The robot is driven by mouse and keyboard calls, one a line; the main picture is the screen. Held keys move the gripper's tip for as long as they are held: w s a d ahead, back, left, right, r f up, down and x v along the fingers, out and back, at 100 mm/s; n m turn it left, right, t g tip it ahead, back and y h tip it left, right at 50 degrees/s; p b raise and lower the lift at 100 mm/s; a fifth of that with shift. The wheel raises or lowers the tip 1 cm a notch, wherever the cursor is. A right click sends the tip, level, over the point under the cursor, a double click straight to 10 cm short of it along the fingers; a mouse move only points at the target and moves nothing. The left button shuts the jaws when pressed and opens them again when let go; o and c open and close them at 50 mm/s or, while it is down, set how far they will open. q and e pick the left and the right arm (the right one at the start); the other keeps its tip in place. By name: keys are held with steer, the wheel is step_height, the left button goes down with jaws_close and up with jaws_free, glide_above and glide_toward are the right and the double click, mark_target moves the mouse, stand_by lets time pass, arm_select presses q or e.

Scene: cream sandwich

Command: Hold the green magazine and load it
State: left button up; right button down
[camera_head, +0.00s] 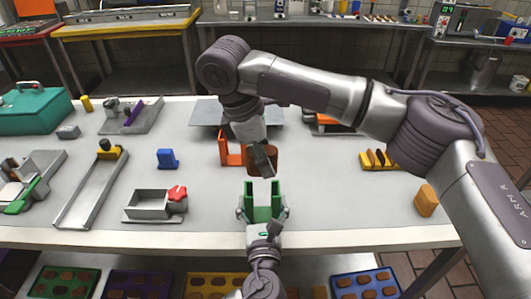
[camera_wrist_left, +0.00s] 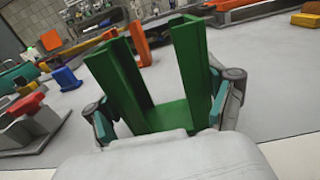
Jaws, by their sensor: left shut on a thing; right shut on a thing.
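My left gripper (camera_head: 262,212) is shut on the green magazine (camera_head: 263,190), an upright open-fronted holder near the table's front edge. In the left wrist view, the magazine (camera_wrist_left: 188,62) stands between the gripper's two fingers (camera_wrist_left: 165,115), with its two tall walls and its floor visible and nothing seen inside. My right gripper (camera_head: 264,162) reaches down from above and is shut on a brown biscuit (camera_head: 273,159). The biscuit is beyond and above the green magazine, apart from it, and partly hidden by the finger.
An orange holder (camera_head: 224,150) stands just left of the biscuit. A rack of biscuits (camera_head: 378,159) and a yellow-orange block (camera_head: 426,201) are to the right. A blue piece (camera_head: 167,158) and a tray with a red knob (camera_head: 150,205) are left. Table surface (camera_head: 340,205) right of the magazine is clear.

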mark_target(247, 150)
steer(key=shift+f, duration=2.15)
steer(key=shift+f, duration=1)
steer(key=c, duration=0.7)
jaws_free()
steer(key=shift+f, duration=0.1)
steer(key=v, duration=1.2)
arm_select(q)
steer(key=o, duration=1.1)
